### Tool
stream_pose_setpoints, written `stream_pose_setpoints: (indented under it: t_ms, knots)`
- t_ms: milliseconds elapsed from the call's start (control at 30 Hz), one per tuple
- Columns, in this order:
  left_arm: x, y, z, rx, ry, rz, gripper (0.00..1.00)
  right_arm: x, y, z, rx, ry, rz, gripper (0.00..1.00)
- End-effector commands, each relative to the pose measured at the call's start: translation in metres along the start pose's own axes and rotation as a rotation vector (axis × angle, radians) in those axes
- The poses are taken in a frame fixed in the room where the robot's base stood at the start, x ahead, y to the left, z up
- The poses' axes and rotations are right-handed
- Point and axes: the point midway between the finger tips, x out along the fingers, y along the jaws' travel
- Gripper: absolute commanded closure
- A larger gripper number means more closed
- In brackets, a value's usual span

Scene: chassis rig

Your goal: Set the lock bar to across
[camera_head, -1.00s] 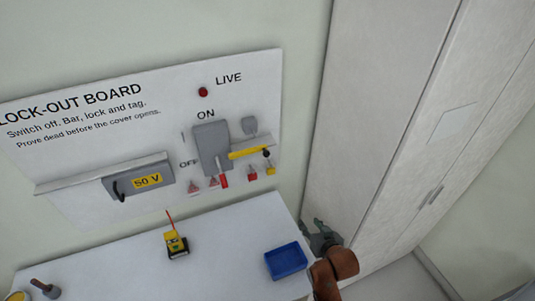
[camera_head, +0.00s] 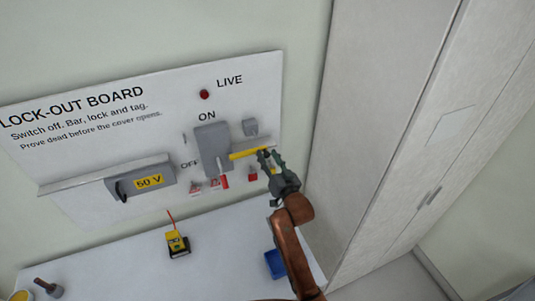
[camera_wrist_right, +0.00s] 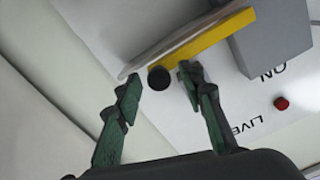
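The yellow lock bar (camera_head: 248,153) lies nearly level across the lower right of the grey switch box (camera_head: 212,148) on the lock-out board. Its right end has a black knob. In the right wrist view the yellow bar (camera_wrist_right: 208,38) runs to the grey box, and the round black knob (camera_wrist_right: 159,78) sits between the finger lines. My right gripper (camera_head: 270,158) is at the bar's right end with its fingers apart; in the wrist view (camera_wrist_right: 158,84) the fingers stand open on either side of the knob, with gaps visible. My left gripper is not in view.
A red lamp (camera_head: 204,94) is by LIVE. Red tags and a padlock (camera_head: 252,177) hang below the switch. A yellow meter (camera_head: 177,243) and a blue tray (camera_head: 275,264), partly hidden by my arm, are on the white table (camera_head: 110,262). A tall cabinet (camera_head: 375,130) stands right.

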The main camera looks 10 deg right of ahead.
Motion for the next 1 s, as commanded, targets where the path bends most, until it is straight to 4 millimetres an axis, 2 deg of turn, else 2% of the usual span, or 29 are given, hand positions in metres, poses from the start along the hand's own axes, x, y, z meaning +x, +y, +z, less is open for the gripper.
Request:
stream_pose_setpoints:
  t_ms: [133, 400, 900, 1000]
  knots:
    - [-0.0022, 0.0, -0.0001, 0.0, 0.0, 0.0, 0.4, 0.0087, -0.0004, 0.0002, 0.0, -0.001, 0.0, 0.63]
    - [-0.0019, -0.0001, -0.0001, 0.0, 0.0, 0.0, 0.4, 0.0093, -0.0001, 0.0008, 0.0, -0.001, 0.0, 0.64]
    - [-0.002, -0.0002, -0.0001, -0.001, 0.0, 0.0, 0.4, 0.009, 0.0003, 0.0008, -0.001, -0.001, 0.0, 0.98]
    - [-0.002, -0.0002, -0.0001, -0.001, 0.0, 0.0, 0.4, 0.009, 0.0003, 0.0008, -0.001, -0.001, 0.0, 1.0]
